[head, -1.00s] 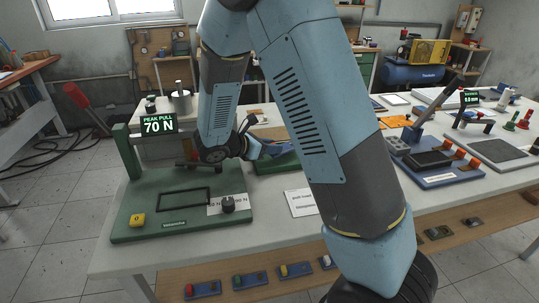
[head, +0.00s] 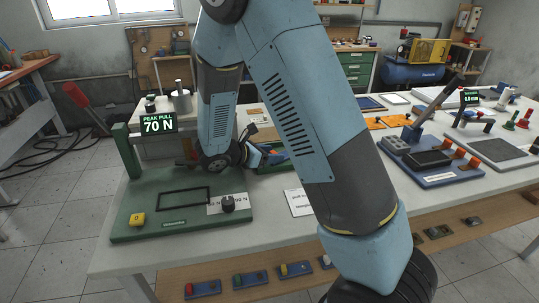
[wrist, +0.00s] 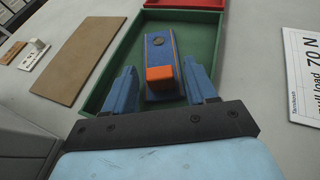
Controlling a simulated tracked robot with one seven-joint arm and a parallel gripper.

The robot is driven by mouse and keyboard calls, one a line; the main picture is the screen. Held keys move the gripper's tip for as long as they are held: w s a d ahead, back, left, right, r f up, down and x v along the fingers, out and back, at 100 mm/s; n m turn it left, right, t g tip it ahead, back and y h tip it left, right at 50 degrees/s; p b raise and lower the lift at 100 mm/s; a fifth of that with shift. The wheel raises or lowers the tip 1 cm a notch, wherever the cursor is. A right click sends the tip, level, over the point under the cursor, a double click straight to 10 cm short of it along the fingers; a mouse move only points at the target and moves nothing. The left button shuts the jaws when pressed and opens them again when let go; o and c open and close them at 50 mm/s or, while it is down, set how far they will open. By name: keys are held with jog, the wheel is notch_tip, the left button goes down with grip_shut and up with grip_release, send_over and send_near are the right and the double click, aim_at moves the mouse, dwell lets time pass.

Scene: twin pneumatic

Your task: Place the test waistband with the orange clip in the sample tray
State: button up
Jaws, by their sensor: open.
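In the wrist view, the test waistband, a blue strip with orange edges and a round dark spot (wrist: 157,45), lies inside a green-walled tray (wrist: 205,26). Its raised orange clip (wrist: 160,76) faces my gripper. My gripper (wrist: 161,70) is open, with one blue finger on each side of the strip and gaps visible between them. In the head view, the green tray (head: 290,166) is partly hidden behind my arm. A small orange and blue patch (head: 276,156) shows there, too small to tell apart.
A green pull tester (head: 150,228) with a "70 N" display stands at the table's left. A brown board (wrist: 78,57) lies left of the tray and a white card (wrist: 303,75) right of it. A red surface (wrist: 185,4) adjoins the tray's far end.

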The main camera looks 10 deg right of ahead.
jog(key=v, duration=1.2)
jog(key=s+d+r+m+g+y, duration=0.4)
jog(key=s+d+r+m+y, duration=0.2)
jog(key=s+d+r+m, duration=0.6)
jog(key=s+d+r+m+t+y, duration=0.4)
jog(key=s+r+m+y, duration=0.2)
jog(key=s+m, duration=0.4)
jog(key=shift+s+d+r+t, duration=0.2)
jog(key=shift+s+r+t, duration=0.15)
jog(key=shift+r, duration=0.1)
dwell(0.6)
